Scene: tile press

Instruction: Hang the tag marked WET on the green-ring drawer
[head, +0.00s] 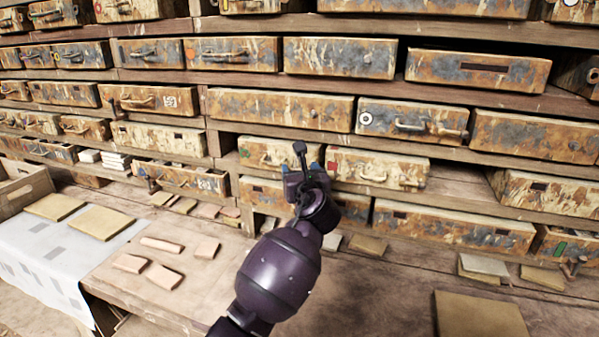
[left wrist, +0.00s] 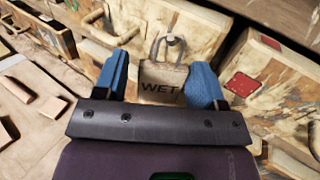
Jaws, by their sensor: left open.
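The tag marked WET (left wrist: 162,82) is a pale tag with a loop at its top. In the left wrist view it hangs upright, its loop at a small peg (left wrist: 176,41) on a drawer front. My left gripper (head: 300,167) is open, with one blue fingertip on each side of the tag; it also shows in the left wrist view (left wrist: 160,80). In the head view it is in front of the right end of a rusty drawer with a small green mark (head: 245,153), too small to tell its shape. The tag is hidden there. My right gripper is not in view.
A drawer with a red square (head: 333,166) and a handle is just right of the gripper. A drawer with a white ring (head: 366,119) is above it. Loose tiles (head: 164,277) lie on the bench at the left, and a larger plate (head: 480,315) lies at the lower right.

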